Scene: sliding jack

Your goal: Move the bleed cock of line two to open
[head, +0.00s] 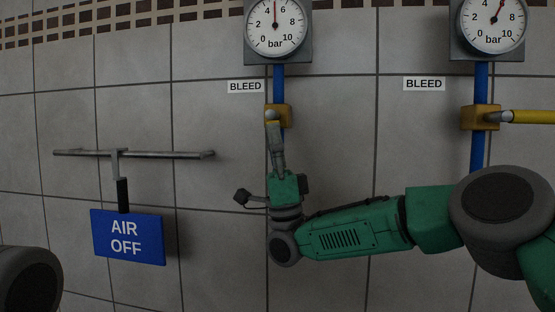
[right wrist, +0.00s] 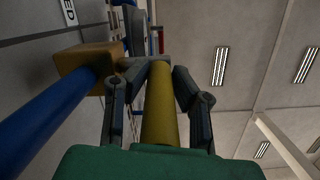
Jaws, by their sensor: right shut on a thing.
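The left bleed cock has an ochre body (head: 286,115) on a blue pipe (head: 279,85), below a "BLEED" label (head: 246,87). My right gripper (head: 275,135) reaches up to it from below. In the right wrist view the gripper (right wrist: 159,90) is shut on the yellow handle (right wrist: 159,110), with a finger on either side. The handle runs from near the cock body (right wrist: 86,68) back towards my palm, beside the pipe (right wrist: 45,120). In the head view the gripper hides this handle. The right cock (head: 480,117) has its yellow handle (head: 530,117) pointing right. My left gripper is out of view.
A pressure gauge (head: 275,28) stands above the left cock and another (head: 494,24) above the right one. The tiled wall between rail and left pipe is clear.

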